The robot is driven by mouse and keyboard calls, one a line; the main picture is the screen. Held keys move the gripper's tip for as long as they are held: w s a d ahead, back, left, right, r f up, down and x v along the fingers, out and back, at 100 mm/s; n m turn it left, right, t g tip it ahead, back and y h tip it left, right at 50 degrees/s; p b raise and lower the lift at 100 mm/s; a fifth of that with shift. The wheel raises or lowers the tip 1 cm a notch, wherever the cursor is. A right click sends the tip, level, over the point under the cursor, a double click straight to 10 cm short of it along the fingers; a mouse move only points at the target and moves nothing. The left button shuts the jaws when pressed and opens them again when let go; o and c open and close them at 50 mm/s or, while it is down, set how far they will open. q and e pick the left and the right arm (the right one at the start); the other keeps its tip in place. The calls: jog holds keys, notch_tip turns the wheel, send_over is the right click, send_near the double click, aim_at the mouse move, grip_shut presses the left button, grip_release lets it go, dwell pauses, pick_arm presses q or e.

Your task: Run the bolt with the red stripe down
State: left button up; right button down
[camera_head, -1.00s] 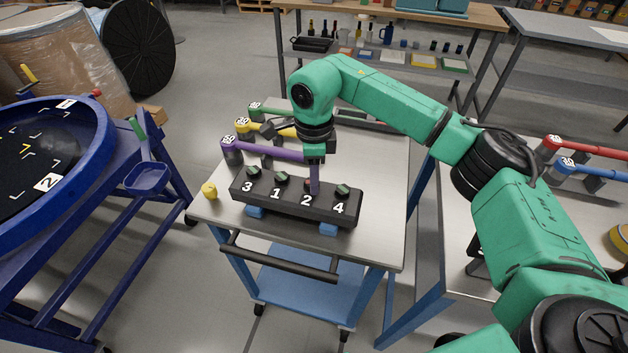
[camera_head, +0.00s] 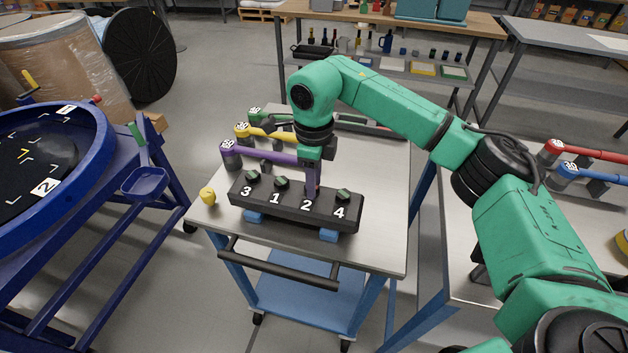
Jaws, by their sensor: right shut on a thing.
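A dark block (camera_head: 270,206) with white numbers 3, 1, 2, 4 sits on the metal-topped cart (camera_head: 378,215). Green-topped bolts stand at position 3 (camera_head: 253,176), position 1 (camera_head: 281,183) and position 4 (camera_head: 343,195). My right gripper (camera_head: 314,160) points down over position 2, shut on a purple tool (camera_head: 313,182). The tool's upright purple part reaches down to the block behind the number 2. The bolt there is covered, so its red stripe and height cannot be told. A purple-handled wrench (camera_head: 270,154) shows to the left of the gripper. My left gripper is not in view.
Yellow (camera_head: 265,132) and green (camera_head: 272,117) wrenches lie farther back on the cart. A small yellow piece (camera_head: 208,195) stands at its left edge. A blue drum stand (camera_head: 95,190) is on the left. Red (camera_head: 590,151) and blue (camera_head: 598,173) wrenches lie on the right.

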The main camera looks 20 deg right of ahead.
jog(key=c, duration=0.7)
grip_release()
jog(key=shift+w+r, duration=0.15)
jog(key=shift+r, duration=0.1)
jog(key=shift+o, duration=0.9)
jog(key=shift+f, duration=0.15)
notch_tip(320, 180, up, 7)
jog(key=shift+r+b, duration=0.15)
jog(key=shift+b, duration=0.75)
notch_tip(320, 180, up, 7)
jog(key=p, duration=0.1)
jog(key=shift+r, duration=0.2)
